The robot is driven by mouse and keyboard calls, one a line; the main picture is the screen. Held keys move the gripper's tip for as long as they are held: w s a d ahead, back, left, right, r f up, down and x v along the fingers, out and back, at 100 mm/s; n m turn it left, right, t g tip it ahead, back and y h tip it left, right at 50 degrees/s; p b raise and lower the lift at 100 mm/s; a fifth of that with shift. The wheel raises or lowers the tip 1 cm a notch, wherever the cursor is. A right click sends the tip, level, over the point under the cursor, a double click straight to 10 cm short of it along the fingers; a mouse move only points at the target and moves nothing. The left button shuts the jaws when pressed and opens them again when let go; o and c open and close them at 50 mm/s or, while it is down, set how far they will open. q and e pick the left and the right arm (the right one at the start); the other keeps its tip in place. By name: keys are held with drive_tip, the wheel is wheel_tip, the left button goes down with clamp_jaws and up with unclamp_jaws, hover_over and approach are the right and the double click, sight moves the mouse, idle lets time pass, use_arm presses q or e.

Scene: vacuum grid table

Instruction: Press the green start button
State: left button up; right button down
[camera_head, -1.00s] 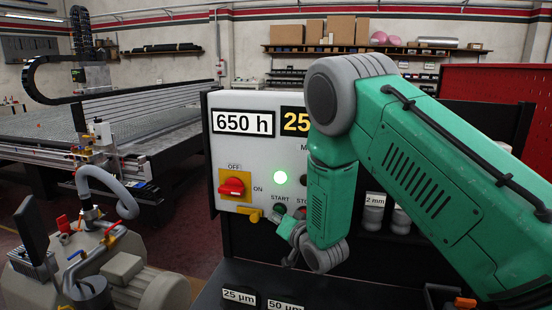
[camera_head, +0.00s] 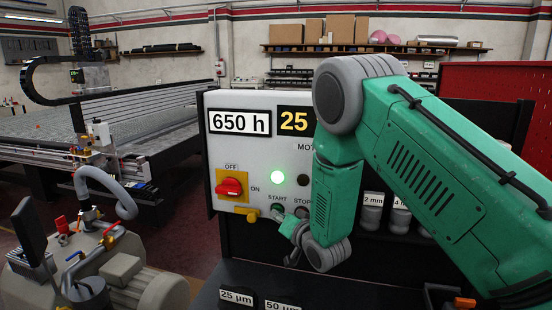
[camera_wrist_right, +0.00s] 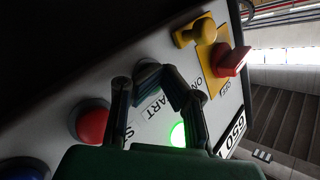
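The grey control panel (camera_head: 262,158) faces me in the head view. My left gripper is not in view.
A red stop button (camera_wrist_right: 90,122) sits close beside the fingers in the wrist view, with a blue button (camera_wrist_right: 24,168) beyond. A red switch (camera_head: 230,187) on a yellow plate and a yellow knob (camera_head: 247,214) are left of the start button. A vacuum pump (camera_head: 125,272) stands at lower left.

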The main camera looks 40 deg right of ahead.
drive_tip(key=shift+s+f, duration=0.1)
drive_tip(key=shift+s, duration=0.05)
drive_tip(key=shift+a, duration=0.1)
drive_tip(key=s+a, duration=0.4)
drive_tip(key=a, duration=0.1)
idle(0.4)
drive_tip(key=shift+d, duration=0.1)
idle(0.7)
